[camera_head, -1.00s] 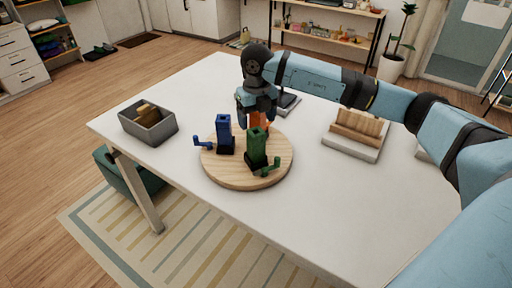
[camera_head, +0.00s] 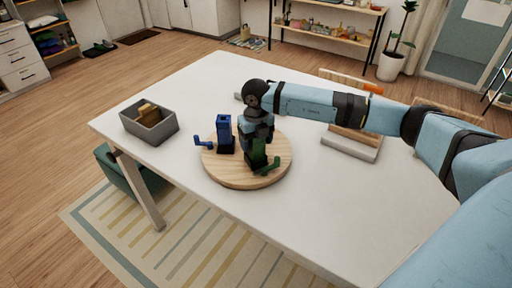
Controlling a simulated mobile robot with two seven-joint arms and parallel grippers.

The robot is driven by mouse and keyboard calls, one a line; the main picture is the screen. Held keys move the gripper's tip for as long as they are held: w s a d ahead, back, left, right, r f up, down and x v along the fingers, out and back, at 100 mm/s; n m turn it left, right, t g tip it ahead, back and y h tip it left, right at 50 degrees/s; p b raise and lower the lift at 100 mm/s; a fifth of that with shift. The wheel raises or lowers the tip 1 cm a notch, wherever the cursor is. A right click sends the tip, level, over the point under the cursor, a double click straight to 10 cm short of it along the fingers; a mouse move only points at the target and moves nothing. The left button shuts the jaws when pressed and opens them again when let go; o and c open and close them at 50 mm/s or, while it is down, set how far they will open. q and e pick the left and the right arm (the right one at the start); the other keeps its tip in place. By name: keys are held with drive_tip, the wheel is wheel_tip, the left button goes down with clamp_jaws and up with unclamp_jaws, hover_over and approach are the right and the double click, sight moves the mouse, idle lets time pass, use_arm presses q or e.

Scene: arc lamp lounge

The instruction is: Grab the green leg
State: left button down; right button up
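The green leg (camera_head: 258,158) stands upright on a round wooden board (camera_head: 225,178) on the white table, with a small green piece sticking out at its foot. My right gripper (camera_head: 257,142) points down over it and covers its upper part. The fingers are too dark and small to show whether they are open or shut on it. A blue leg (camera_head: 224,135) stands on the board just to the left, clear of the gripper. My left gripper is out of view.
A grey bin (camera_head: 155,129) with brown pieces inside stands at the table's left end. A pale tray (camera_head: 352,146) lies on the right, partly behind my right arm. The front of the white table (camera_head: 300,215) is clear.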

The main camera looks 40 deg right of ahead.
drive_tip(key=c, duration=0.9)
